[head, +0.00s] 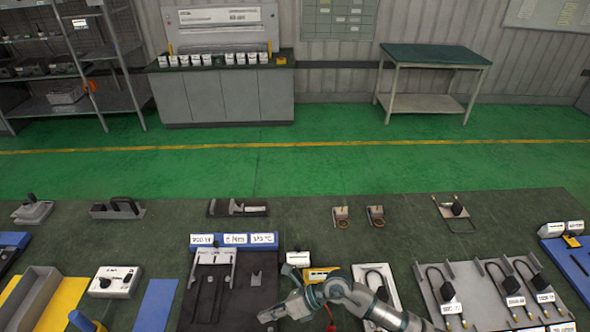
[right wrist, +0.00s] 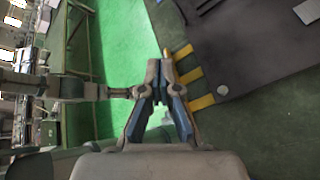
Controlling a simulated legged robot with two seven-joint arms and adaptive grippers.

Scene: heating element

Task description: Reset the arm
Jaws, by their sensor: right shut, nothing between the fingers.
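My right arm comes in from the lower right of the head view and bends toward the left over the bench. My right gripper (head: 272,314) is low in front of the black fixture at bottom centre. In the right wrist view, the fingers of my right gripper (right wrist: 160,68) meet at their tips, with nothing visible between them. My left gripper is not in view.
The dark bench (head: 350,245) holds a black fixture (head: 262,285), a white control box (head: 115,282), a grey tray (head: 500,290) with several corded parts, and a yellow meter (head: 318,273). Small parts line its far edge. A green-topped table (head: 435,54) stands beyond.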

